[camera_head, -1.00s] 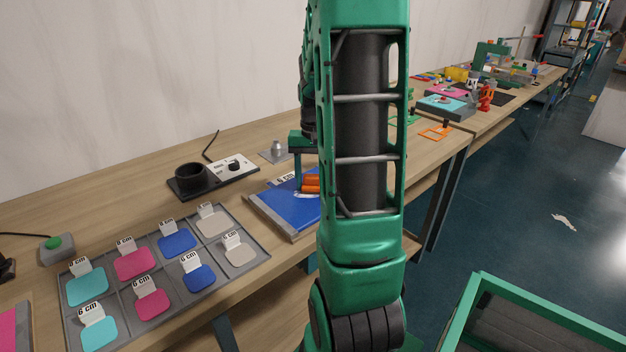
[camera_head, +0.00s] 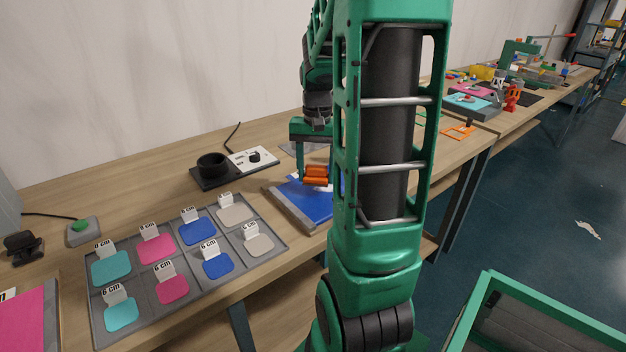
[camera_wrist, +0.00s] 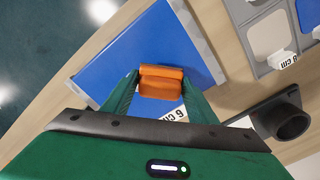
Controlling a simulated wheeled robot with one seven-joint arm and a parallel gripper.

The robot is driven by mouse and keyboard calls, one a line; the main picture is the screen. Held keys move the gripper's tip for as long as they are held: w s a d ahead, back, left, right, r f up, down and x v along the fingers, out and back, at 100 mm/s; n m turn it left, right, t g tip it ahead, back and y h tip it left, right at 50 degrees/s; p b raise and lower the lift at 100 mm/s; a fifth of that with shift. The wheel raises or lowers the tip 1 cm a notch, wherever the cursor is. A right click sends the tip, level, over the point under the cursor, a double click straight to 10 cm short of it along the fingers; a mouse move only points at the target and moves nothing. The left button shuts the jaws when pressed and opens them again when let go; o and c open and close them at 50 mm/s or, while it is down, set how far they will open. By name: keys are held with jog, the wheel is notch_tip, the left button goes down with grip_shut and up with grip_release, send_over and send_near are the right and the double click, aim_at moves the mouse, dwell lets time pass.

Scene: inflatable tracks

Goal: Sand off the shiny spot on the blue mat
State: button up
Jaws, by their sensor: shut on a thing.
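The blue mat (camera_head: 294,207) lies on the wooden bench with a grey strip along its edge. It also shows in the wrist view (camera_wrist: 165,42). My gripper (camera_head: 314,172) is over the mat, shut on an orange block (camera_head: 316,177). In the wrist view the orange block (camera_wrist: 161,83) sits between the two green fingers, over the blue surface. I cannot tell whether it touches the mat. I cannot make out a shiny spot on the visible blue; my arm and the block hide part of the mat. A white "6 cm" label (camera_wrist: 173,115) is near the fingers.
A grey tray of coloured patches with size labels (camera_head: 274,221) lies left of the mat. A black cup-shaped holder (camera_head: 211,167) with a white dial panel (camera_head: 254,161) stands behind. The bench's front edge is close to the mat.

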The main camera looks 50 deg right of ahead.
aim_at(317, 166)
jog(key=shift+r, duration=2.2)
